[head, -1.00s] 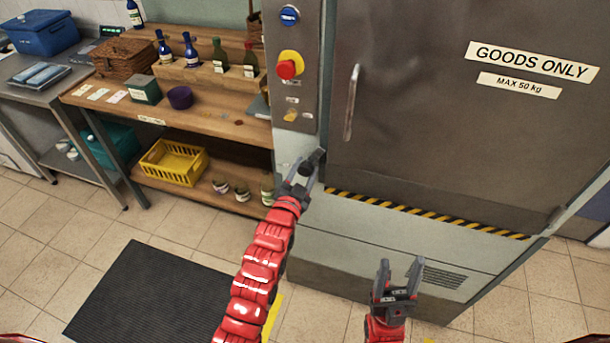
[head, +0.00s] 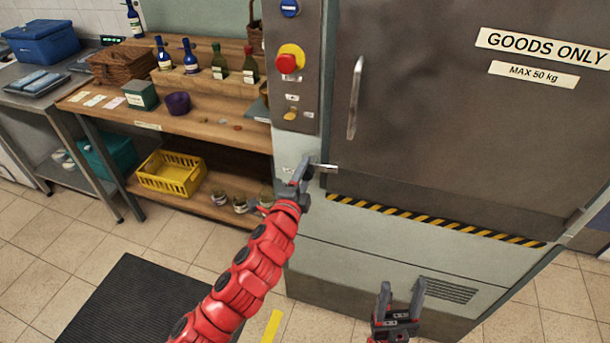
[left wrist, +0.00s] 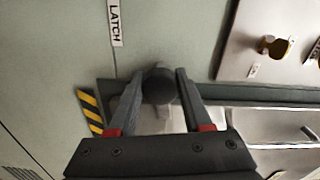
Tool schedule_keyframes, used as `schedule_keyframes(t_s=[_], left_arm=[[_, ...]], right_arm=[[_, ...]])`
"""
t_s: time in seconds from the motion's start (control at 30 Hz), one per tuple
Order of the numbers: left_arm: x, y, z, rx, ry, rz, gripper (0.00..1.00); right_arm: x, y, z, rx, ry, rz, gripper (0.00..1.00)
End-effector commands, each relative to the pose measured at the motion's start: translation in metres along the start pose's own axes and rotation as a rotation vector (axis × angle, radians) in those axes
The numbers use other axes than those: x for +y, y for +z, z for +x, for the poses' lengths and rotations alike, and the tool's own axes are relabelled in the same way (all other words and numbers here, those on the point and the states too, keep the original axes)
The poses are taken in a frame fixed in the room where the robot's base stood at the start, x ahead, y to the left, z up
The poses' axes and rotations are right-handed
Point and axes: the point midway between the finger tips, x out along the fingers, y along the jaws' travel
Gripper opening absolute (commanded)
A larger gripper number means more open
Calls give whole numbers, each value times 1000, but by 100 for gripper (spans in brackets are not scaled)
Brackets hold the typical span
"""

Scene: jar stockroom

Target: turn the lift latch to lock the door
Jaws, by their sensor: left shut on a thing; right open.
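The lift door (head: 440,120) is a large dark grey door, closed against its frame as far as I can see. My left gripper (head: 303,172) is at the frame below the control panel, by the door's lower left corner. In the left wrist view my left gripper (left wrist: 158,92) is shut on the latch's dark round knob (left wrist: 160,84), one finger on each side. A short silver latch bar (head: 327,168) points right from the gripper towards the door, roughly level. The gripper hides the knob in the head view. My right gripper (head: 398,305) is open and empty, low before the lift.
A control panel (head: 297,95) with a red button (head: 287,63) is above the left gripper. A white LATCH label (left wrist: 115,22) is beside the knob. A wooden shelf unit (head: 200,123) with bottles stands left. A dark mat (head: 135,310) lies on the floor.

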Motion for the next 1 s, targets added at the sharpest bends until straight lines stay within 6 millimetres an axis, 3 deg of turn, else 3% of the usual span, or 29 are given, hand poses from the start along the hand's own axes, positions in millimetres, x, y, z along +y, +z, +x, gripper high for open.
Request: schedule_keyframes(t_s=[0.33, 0.87, 0.9, 1.0], left_arm=[[1, -1, 0, 2, 1, 140, 0], [1, 0, 0, 1, 2, 166, 0], [1, 0, 0, 1, 2, 166, 51], [1, 0, 0, 1, 1, 165, 69]], right_arm=[[0, 1, -4, 0, 0, 0, 57], [0, 1, -4, 0, 0, 0, 57], [0, 1, -4, 0, 0, 0, 57], [0, 1, -4, 0, 0, 0, 57]])
